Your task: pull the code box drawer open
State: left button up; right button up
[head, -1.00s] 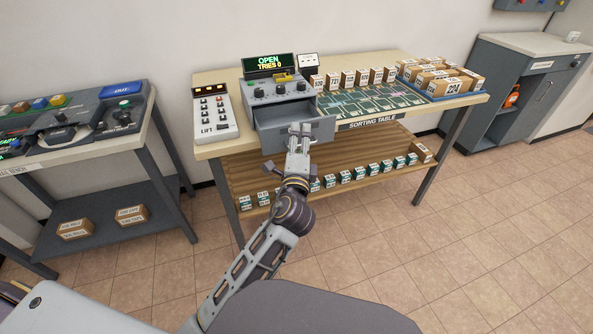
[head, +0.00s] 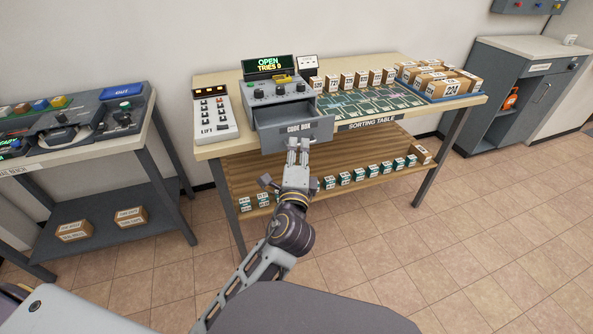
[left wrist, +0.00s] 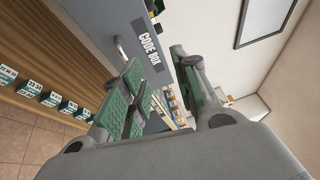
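The code box (head: 280,92) is a grey unit with knobs and a screen reading "OPEN TRIES 0". It stands at the left part of the sorting table. Its drawer (head: 268,124) sticks out toward me, and the inside shows from above. The "CODE BOX" label and the drawer front also show in the left wrist view (left wrist: 108,30), with a small handle (left wrist: 119,47) on it. My left gripper (head: 298,146) is just in front of and below the drawer front. In the left wrist view its green-padded fingers (left wrist: 160,92) are apart with nothing between them. My right gripper is out of view.
The sorting table (head: 215,149) carries a lift panel (head: 213,113) left of the code box, and a mat and boxes to its right. Small cartons line its lower shelf. A console bench (head: 160,155) stands left, a grey cabinet (head: 520,95) right. The floor at right is clear.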

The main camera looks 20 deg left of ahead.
pick_arm(q)
jog(key=shift+f+b+v, duration=0.2)
jog(key=shift+b+v, duration=0.65)
jog(key=shift+v, duration=2)
jog(key=shift+w+r, duration=0.1)
